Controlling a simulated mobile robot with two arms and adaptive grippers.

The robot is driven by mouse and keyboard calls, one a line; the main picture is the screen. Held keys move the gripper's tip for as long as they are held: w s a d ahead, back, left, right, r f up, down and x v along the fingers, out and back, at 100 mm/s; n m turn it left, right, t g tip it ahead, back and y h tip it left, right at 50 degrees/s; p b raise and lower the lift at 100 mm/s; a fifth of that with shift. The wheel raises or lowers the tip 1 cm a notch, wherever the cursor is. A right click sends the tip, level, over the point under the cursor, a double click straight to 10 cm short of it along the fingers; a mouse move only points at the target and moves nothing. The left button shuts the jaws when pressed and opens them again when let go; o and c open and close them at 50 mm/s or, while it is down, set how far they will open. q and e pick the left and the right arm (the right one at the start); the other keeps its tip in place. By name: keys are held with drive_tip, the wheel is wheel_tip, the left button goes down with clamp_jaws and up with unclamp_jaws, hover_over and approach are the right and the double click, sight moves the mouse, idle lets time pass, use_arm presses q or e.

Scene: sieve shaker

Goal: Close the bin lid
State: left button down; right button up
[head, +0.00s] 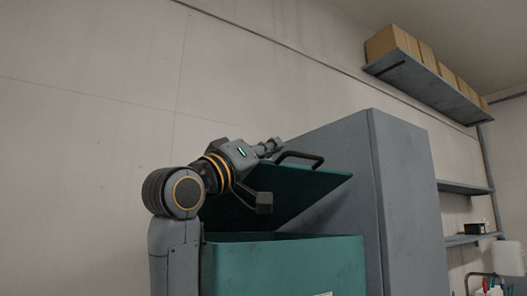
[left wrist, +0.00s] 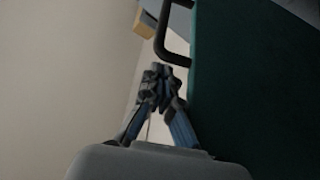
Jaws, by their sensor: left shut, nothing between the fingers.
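The teal bin (head: 290,262) stands in the lower middle of the head view. Its lid (head: 290,192) is raised and tilted, with a gap between it and the bin's rim. A dark handle (head: 302,157) sits at the lid's upper edge. My left gripper (head: 275,145) is shut and empty beside the lid's upper edge, just left of the handle. In the left wrist view the closed fingers (left wrist: 158,78) are close to the dark handle (left wrist: 166,40) and the green lid (left wrist: 255,80). I cannot tell whether they touch. My right gripper is not in view.
A tall grey cabinet (head: 405,200) stands right behind the bin. A high shelf (head: 425,75) holds several cardboard boxes. Lower shelves (head: 465,188) and a white container (head: 508,257) are at the far right. Bare wall (head: 90,130) lies to the left.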

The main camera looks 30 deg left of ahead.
use_arm(q)
drive_tip(key=shift+s+d+f+m+h+b, duration=0.15)
drive_tip(key=shift+f+m+h+b, duration=0.1)
drive_tip(key=shift+f, duration=0.25)
drive_tip(key=shift+s+d+f+m+h+b, duration=0.15)
drive_tip(key=shift+f+m+b, duration=0.1)
drive_tip(key=shift+f, duration=0.2)
drive_tip(key=shift+w, duration=0.1)
